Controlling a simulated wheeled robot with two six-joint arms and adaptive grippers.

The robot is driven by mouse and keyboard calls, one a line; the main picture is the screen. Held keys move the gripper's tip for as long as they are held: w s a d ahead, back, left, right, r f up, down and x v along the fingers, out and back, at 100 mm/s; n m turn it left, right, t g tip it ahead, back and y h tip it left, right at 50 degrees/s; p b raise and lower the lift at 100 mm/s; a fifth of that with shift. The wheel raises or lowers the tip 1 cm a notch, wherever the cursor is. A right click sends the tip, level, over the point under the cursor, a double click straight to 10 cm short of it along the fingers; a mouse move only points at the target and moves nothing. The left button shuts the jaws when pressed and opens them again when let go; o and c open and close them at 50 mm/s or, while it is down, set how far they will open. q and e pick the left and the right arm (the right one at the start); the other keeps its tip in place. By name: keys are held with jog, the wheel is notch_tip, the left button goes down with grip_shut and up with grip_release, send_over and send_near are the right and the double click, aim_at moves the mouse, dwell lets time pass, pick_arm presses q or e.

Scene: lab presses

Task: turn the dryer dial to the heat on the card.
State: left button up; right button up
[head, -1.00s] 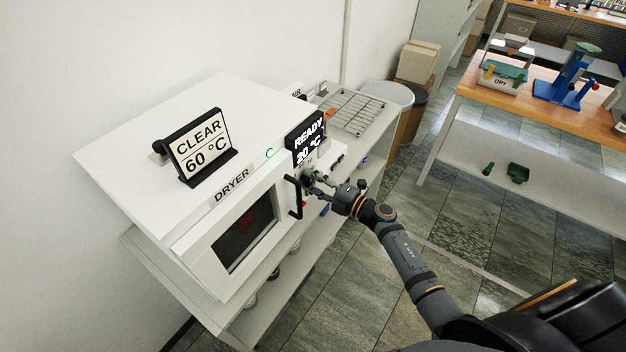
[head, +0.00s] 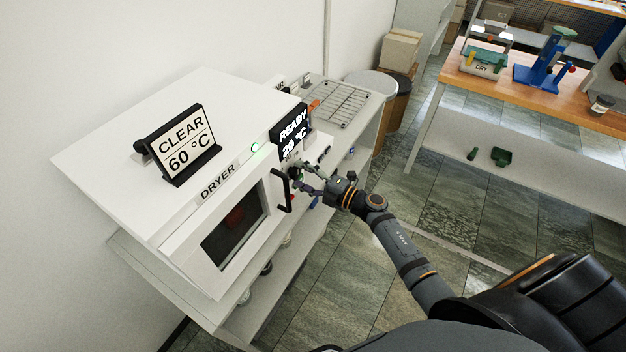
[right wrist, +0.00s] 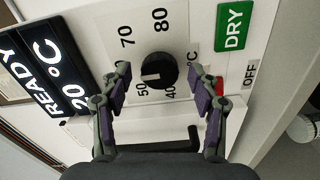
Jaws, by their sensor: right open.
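The dryer (head: 130,110) is a white cabinet with a dark window. The card (head: 188,140) on its top reads CLEAR 60 °C. The black dial (right wrist: 158,70) shows in the right wrist view with 40, 50, 70 and 80 around it; 60 is not visible. Its pale pointer mark is too small to read surely. The display (head: 291,132) reads READY 20 °C. My right gripper (right wrist: 158,78) is open, its fingers on either side of the dial with gaps between; it is also at the panel in the head view (head: 303,174). My left gripper is out of view.
A green DRY label (right wrist: 234,26) and an OFF label (right wrist: 250,74) are beside the dial. A wooden bench (head: 500,85) stands across the floor.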

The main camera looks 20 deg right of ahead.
jog(key=v, duration=1.1)
jog(key=shift+s+d, duration=0.1)
jog(key=s+d+f+m+g+h, duration=0.1)
jog(key=s+d+f+m+h, duration=0.3)
jog(key=f, duration=0.5)
jog(key=s+d+f+m+g+h, duration=0.1)
jog(key=d+f+m+h, duration=0.25)
jog(key=f+m, duration=0.45)
jog(key=s+d+f+m+g+h, duration=0.1)
jog(key=s+d+f+m+h, duration=0.25)
jog(key=f, duration=0.75)
jog(key=s+a+f+m+g, duration=0.2)
jog(key=s+f, duration=0.4)
jog(key=s, duration=0.4)
jog(key=s+a+f+m+g+b, duration=0.1)
jog(key=s+a+f+m+g, duration=0.2)
jog(key=s+f, duration=0.4)
jog(key=s+a+f+m+g, duration=0.2)
jog(key=s+f+g, duration=0.3)
jog(key=s, duration=0.8)
notch_tip(320, 180, down, 2)
jog(key=shift+a+f+m+h+b, duration=0.1)
jog(key=shift+a+m+h+b, duration=0.2)
jog(key=shift+m+h, duration=0.15)
